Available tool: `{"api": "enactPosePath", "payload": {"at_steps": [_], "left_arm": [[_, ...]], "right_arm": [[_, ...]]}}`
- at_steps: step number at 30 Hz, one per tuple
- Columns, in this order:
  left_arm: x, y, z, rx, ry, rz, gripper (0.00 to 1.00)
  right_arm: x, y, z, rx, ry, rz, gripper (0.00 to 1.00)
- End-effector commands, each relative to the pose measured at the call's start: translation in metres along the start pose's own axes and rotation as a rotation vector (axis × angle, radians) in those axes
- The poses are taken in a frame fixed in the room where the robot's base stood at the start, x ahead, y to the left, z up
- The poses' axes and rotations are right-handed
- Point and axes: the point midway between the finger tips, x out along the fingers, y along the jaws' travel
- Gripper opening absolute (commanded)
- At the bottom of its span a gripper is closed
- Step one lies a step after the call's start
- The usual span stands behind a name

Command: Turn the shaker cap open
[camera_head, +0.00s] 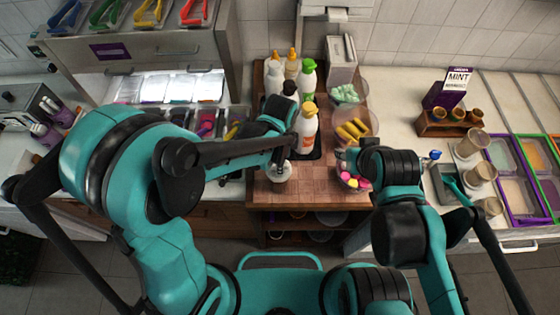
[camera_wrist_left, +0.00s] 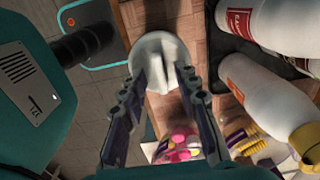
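The shaker (camera_head: 279,173) stands near the front of the wooden board. In the left wrist view its round white cap (camera_wrist_left: 152,44) has a raised ridge pointing towards me. My left gripper (camera_head: 284,160) is right over the shaker. In the left wrist view the fingertips of this gripper (camera_wrist_left: 162,78) are on either side of the ridge, very close to it; I cannot tell whether they press on it. The shaker's body is mostly hidden under the cap and the fingers. My right gripper (camera_head: 345,158) is beside the bowl of colourful candies, its fingers too small to read.
The candy bowl (camera_head: 354,180) is right of the shaker. A white bottle with an orange cap (camera_head: 306,132) and other bottles stand close behind on a dark tray. The wooden board (camera_head: 318,178) is bare between shaker and candy bowl. Cups (camera_head: 472,144) stand further right.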

Motion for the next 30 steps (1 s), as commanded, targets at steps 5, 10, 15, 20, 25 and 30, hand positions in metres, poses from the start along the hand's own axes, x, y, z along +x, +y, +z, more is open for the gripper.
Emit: {"api": "enactPosePath", "payload": {"at_steps": [5,10,15,20,25,30], "left_arm": [[-0.0003,0.0000,0.0000,0.000,0.000,0.000,0.00],[-0.0004,0.0000,0.0000,0.000,0.000,0.000,0.00],[-0.0002,0.0000,0.0000,-0.013,0.000,0.000,0.00],[-0.0003,-0.0001,0.0001,-0.032,0.000,0.000,0.00],[-0.0003,-0.0001,0.0001,-0.050,0.000,0.000,0.00],[-0.0002,-0.0002,0.0001,-0.073,0.000,0.000,0.00]], "right_arm": [[-0.0001,0.0000,-0.0001,0.000,0.000,0.000,0.40],[-0.0001,0.0000,-0.0001,0.000,0.000,0.000,0.40],[0.0007,0.0000,0.0005,0.000,0.000,0.000,0.40],[0.0014,0.0000,0.0009,0.000,0.000,0.000,0.40],[0.0021,0.0000,0.0015,0.000,0.000,0.000,0.40],[0.0030,0.0000,0.0021,0.000,0.000,0.000,0.40]]}}
